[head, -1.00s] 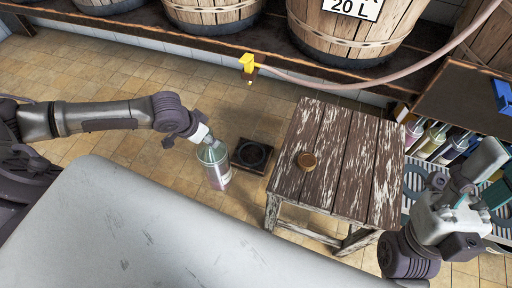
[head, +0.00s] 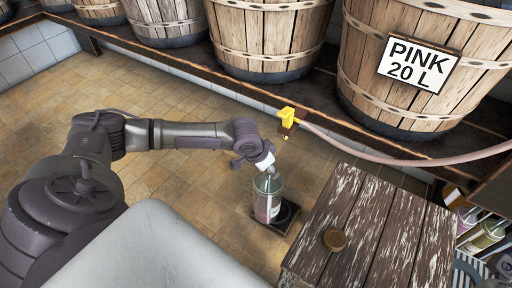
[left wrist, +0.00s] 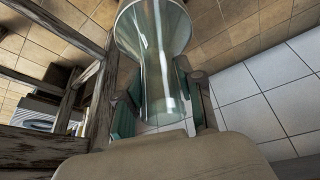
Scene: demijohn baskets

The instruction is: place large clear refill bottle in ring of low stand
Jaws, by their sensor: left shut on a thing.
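The large clear refill bottle (head: 267,198) is upright, with a pale label and a pinkish lower part. My left gripper (head: 267,166) is shut on its neck from above. In the left wrist view the clear bottle (left wrist: 155,45) extends from between the fingers of my left gripper (left wrist: 163,105). The low stand (head: 287,226) is a dark square on the floor with a round ring. The bottle overlaps the stand's left part in the head view and hides some of the ring. I cannot tell whether its base is above or inside the ring. My right gripper is out of view.
A worn wooden table (head: 365,225) with a round cork-coloured lid (head: 335,239) stands right of the stand. A yellow tap (head: 288,116) on a pink hose hangs behind. Barrels line the back shelf, one with a sign (head: 420,65). A crate of bottles (head: 480,232) is at far right.

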